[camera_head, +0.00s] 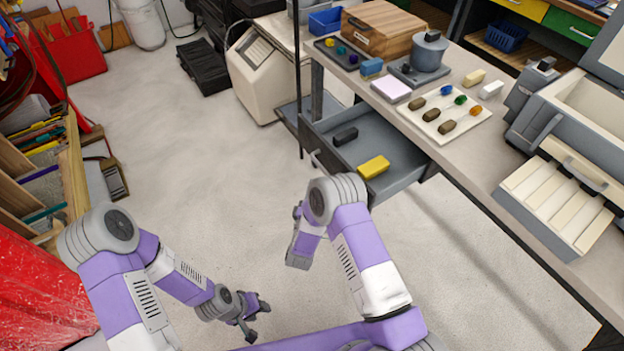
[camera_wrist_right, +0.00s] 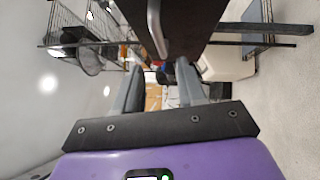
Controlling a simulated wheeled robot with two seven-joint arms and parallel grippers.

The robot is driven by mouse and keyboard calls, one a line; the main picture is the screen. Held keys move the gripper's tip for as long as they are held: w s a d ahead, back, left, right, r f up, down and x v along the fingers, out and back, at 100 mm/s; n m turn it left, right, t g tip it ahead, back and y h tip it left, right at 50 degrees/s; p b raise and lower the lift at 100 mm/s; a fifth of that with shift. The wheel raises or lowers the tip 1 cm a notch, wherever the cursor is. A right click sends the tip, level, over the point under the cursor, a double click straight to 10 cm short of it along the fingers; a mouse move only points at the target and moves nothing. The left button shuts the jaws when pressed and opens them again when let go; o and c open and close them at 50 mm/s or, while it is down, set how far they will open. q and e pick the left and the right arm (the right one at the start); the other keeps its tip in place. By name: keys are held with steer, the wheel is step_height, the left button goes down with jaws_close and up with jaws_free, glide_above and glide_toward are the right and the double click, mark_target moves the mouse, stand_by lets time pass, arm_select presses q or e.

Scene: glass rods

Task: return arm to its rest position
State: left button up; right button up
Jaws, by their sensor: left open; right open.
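My left gripper (camera_head: 254,312) hangs over the bare floor at the bottom of the head view, open and empty. My right arm (camera_head: 365,240) is bent in front of the open drawer, with its forearm hanging down. A white board (camera_head: 423,119) on the bench holds brown-handled rods with blue, green and orange tips. Both grippers are apart from it.
An open grey drawer (camera_head: 372,137) holds a black block (camera_head: 345,136) and a yellow block (camera_head: 374,167), close to my right elbow. The bench (camera_head: 480,155) also carries a wooden box (camera_head: 384,28) and a grey pot (camera_head: 430,52). The floor (camera_head: 200,150) at left centre is clear.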

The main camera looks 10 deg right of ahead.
steer(key=s+f+m+g+y+p, duration=0.2)
steer(key=s+f+m+g+y, duration=0.55)
steer(key=f+m, duration=0.2)
steer(key=s+a+m+g+y, duration=0.1)
steer(key=s+m+g, duration=0.3)
steer(key=s, duration=0.6)
steer(key=s+a+m+g+y+p, duration=0.1)
steer(key=s+a+m+g+y, duration=0.1)
steer(key=s+g, duration=0.4)
steer(key=s+m+y, duration=0.1)
steer(key=s+m, duration=0.1)
steer(key=s, duration=0.3)
steer(key=shift+a+f+y, duration=0.2)
steer(key=shift+y, duration=0.15)
